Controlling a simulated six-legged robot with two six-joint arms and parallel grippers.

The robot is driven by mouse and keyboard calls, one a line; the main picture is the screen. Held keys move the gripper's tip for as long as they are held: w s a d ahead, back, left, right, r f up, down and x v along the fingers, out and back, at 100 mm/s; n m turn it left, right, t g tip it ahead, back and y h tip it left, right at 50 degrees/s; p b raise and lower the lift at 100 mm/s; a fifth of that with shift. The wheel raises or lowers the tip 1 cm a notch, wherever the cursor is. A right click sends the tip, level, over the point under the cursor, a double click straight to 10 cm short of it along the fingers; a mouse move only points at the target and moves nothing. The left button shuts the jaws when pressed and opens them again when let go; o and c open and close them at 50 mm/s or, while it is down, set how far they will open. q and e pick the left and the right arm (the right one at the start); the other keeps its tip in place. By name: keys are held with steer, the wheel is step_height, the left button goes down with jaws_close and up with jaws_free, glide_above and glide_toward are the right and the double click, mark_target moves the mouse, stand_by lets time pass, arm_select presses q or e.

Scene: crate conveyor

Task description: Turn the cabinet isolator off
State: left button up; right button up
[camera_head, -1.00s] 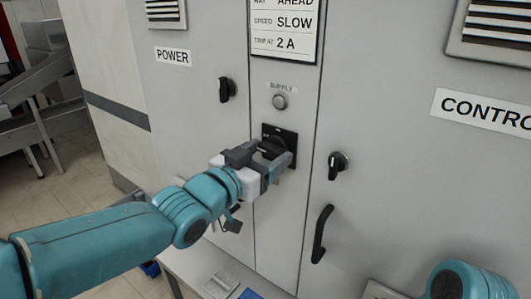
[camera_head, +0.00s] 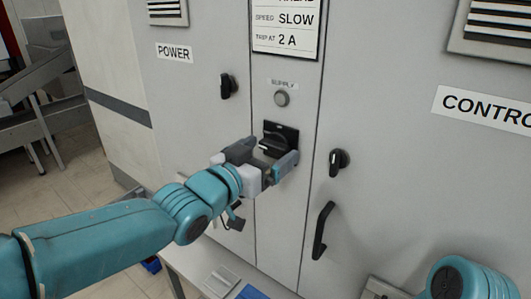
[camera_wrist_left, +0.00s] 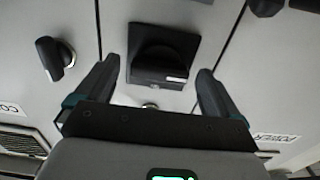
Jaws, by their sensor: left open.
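The cabinet isolator (camera_head: 281,134) is a black square plate with a black rotary handle, on the narrow middle panel below a round lamp labelled SUPPLY. My left gripper (camera_head: 277,163) is in front of its lower part and hides some of the handle. In the left wrist view the isolator (camera_wrist_left: 160,54) lies between and beyond the two spread fingers of my left gripper (camera_wrist_left: 160,85). The fingers are open, one to each side, with nothing held. I cannot tell whether they touch the handle. Part of my right arm shows at the lower right; its gripper is out of view.
Black door knobs sit on the POWER door (camera_head: 228,86) and the CONTROL door (camera_head: 338,161). A black pull handle (camera_head: 322,230) stands out below the right knob. The SUPPLY lamp (camera_head: 282,98) is above the isolator. A shelf with small items runs below.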

arm_select(q)
steer(key=shift+s+a, duration=0.3)
steer(key=shift+s, duration=0.05)
steer(key=b+v, duration=0.1)
steer(key=v, duration=1.4)
steer(key=shift+s+a, duration=0.1)
steer(key=shift+s, duration=0.1)
